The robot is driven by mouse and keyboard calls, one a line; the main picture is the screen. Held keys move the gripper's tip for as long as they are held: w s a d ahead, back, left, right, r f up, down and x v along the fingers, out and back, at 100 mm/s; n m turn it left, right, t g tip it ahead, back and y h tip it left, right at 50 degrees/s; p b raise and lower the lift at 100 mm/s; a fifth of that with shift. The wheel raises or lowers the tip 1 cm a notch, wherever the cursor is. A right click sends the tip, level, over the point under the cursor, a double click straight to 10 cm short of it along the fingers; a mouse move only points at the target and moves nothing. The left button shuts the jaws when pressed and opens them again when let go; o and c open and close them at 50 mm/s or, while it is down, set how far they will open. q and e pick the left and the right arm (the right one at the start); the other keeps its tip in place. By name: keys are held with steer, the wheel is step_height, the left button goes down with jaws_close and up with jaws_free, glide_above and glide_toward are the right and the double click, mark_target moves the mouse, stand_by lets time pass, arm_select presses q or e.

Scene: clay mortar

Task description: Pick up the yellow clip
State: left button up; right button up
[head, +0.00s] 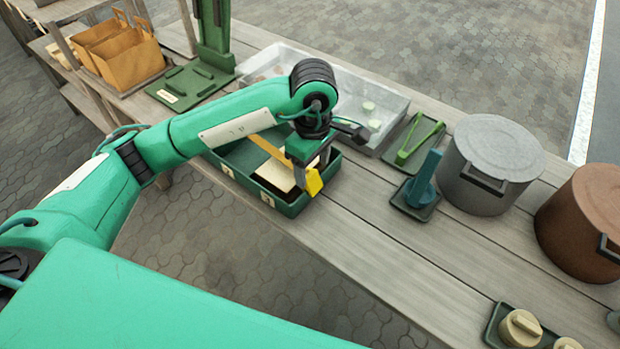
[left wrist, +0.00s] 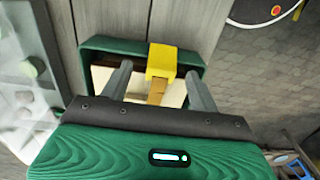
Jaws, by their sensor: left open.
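The yellow clip (head: 314,183) is at the near right end of an open dark green box (head: 291,208). In the left wrist view the clip (left wrist: 162,60) lies over the rim of the green box (left wrist: 108,45), with a brown strip running from it toward the gripper. My left gripper (head: 311,168) is above that end of the box. In the left wrist view its fingers (left wrist: 158,77) are apart, and the clip shows between and beyond them. I see no finger touching it. A pale block lies inside the box. My right gripper is out of view.
A clear tray (head: 390,100) with pale pieces stands behind the box. To the right are a green tong-like tool (head: 417,143), a blue-green stand (head: 424,180), a grey pot (head: 490,160) and a brown pot (head: 585,220).

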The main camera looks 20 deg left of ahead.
mark_target(311, 175)
arm_select(q)
steer(key=shift+s+a+f, duration=0.1)
steer(key=shift+f, duration=1.5)
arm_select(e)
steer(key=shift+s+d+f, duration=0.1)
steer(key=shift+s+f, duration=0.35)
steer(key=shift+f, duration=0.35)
arm_select(q)
steer(key=c, duration=1)
steer(key=shift+c, duration=0.2)
steer(key=shift+r, duration=0.1)
